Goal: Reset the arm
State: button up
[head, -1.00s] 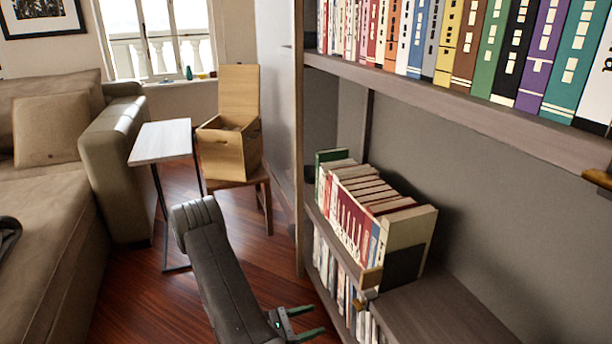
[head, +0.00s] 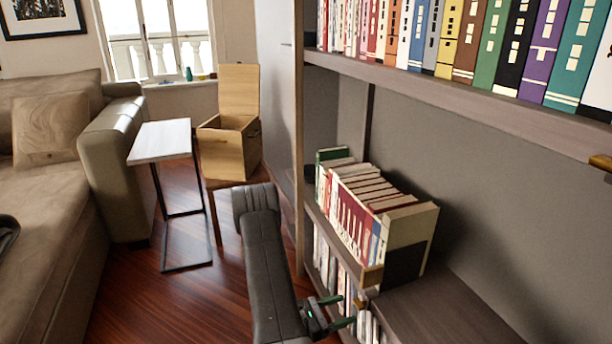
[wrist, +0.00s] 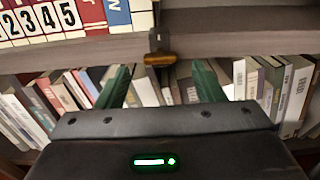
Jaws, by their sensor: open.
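My gripper (head: 345,311) is at the bottom of the head view, in front of the lower bookshelf. Its two green fingers are apart with nothing between them. In the wrist view my gripper (wrist: 160,88) points at a shelf edge with a brass-coloured fitting (wrist: 159,59) and a row of books behind and below it. My dark arm reaches up from the bottom of the head view and bends down to the gripper.
The bookshelf (head: 450,100) fills the right side, with books (head: 365,205) on its middle shelf. A wooden box (head: 228,145) sits on a chair. A white side table (head: 160,140) stands by the sofa (head: 60,220). Wooden floor (head: 150,300) between sofa and shelf is clear.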

jog(key=shift+w+d+m+b, duration=0.1)
jog(key=shift+d+m+b, duration=0.3)
jog(key=shift+m, duration=1.05)
jog(key=shift+w+d+m+b, duration=0.15)
jog(key=shift+d+m+b, duration=0.3)
jog(key=shift+m, duration=0.95)
jog(key=shift+w+d+m+b, duration=0.15)
jog(key=shift+m+b, duration=0.4)
jog(key=shift+m, duration=0.9)
